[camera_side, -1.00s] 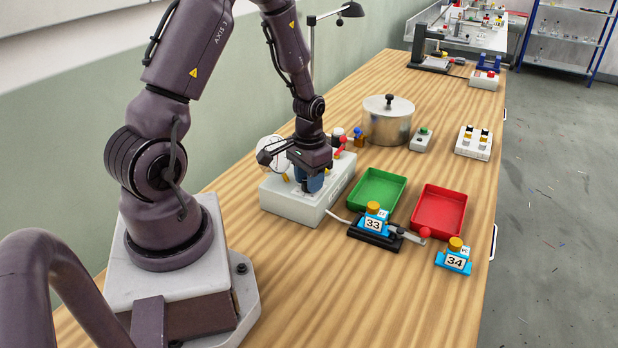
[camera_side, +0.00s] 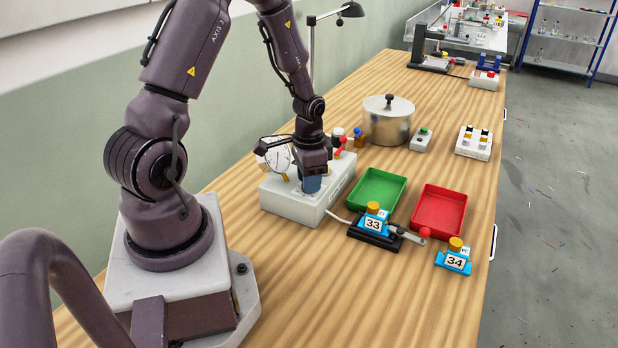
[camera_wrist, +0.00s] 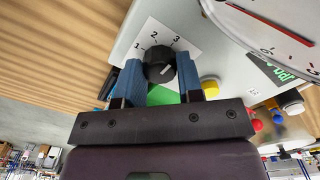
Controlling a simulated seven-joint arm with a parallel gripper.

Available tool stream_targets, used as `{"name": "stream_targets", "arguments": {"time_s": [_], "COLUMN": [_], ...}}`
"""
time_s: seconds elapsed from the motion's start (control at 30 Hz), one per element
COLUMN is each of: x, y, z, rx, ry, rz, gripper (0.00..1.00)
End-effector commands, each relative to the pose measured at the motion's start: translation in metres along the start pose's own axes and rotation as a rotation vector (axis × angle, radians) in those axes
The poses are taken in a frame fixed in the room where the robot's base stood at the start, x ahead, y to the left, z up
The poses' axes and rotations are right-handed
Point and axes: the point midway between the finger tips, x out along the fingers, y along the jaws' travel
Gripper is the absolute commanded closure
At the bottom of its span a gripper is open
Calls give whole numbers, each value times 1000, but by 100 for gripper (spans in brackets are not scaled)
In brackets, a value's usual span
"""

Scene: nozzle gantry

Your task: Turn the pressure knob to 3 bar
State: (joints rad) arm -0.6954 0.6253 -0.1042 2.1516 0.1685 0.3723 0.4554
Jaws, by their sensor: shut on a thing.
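The black pressure knob (camera_wrist: 160,62) sits on a white dial plate (camera_wrist: 187,36) printed 1, 2 and 3. A short white mark shows on the knob's face, but I cannot tell exactly which number it points to. My gripper (camera_wrist: 160,72) is shut on the knob, with one blue finger on each side. In the side view, my gripper (camera_side: 311,184) points down at the top of the light grey control box (camera_side: 290,205) and hides the knob. The round white gauge (camera_side: 276,156) stands behind it; part of its face and a red needle (camera_wrist: 268,23) show in the wrist view.
A yellow button (camera_wrist: 210,86) and a green digital display (camera_wrist: 270,68) lie near the knob. Beside the box are a green tray (camera_side: 377,207), a red tray (camera_side: 438,231) and a metal pot (camera_side: 387,125). Blue blocks marked 33 (camera_side: 374,223) and 34 (camera_side: 455,262) stand in front.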

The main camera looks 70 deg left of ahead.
Motion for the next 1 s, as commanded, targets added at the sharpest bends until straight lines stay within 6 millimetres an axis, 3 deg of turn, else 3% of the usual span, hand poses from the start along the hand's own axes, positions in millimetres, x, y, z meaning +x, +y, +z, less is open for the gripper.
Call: {"name": "stream_targets", "arguments": {"time_s": [0.17,0.2,0.3,0.67,0.77,1.0], "x": [-1,-1,-1,-6,-20,-73], "y": [-1,-1,-1,0,-1,-1], "z": [0,0,0,0,-1,-1], "rx": [-1,-1,-2,-3,-3,-2], "ry": [1,1,1,2,5,7], "rz": [-2,-2,-1,-2,-3,-6], "gripper": [90,61,40,40,40,40]}}
